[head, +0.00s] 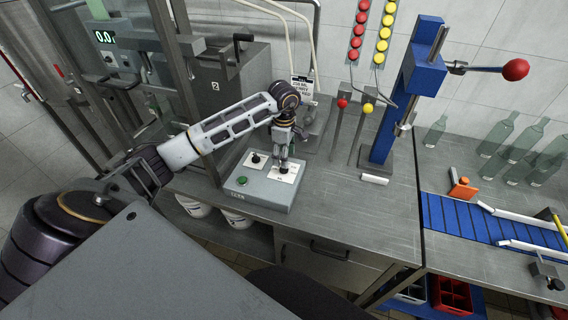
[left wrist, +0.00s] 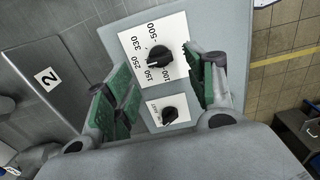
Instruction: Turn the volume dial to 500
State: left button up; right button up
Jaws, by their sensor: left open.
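The volume dial (left wrist: 158,56) is a black knob on a white plate marked 100, 150, 250, 330 and 500 in the left wrist view. Its pointer seems turned toward the 150 to 250 side, away from 500; the exact mark is unclear. A second, smaller black knob (left wrist: 170,115) is on its own white plate. My left gripper (left wrist: 163,88) is open, its green-padded fingers spread either side of the dial plates and holding nothing. In the head view, my left gripper (head: 281,158) hangs over the right knob of the grey control box (head: 263,193). My right gripper is not in view.
A green button (head: 242,180) is on the box's front left. A machine with a green display (head: 104,37) stands left. Red-knobbed and yellow-knobbed levers and a blue press (head: 385,130) stand right. The bench front (head: 360,230) is clear.

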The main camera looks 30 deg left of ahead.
pick_arm(q)
jog(key=shift+f+p, duration=0.35)
jog(key=shift+f, duration=2.2)
jog(key=c, duration=1)
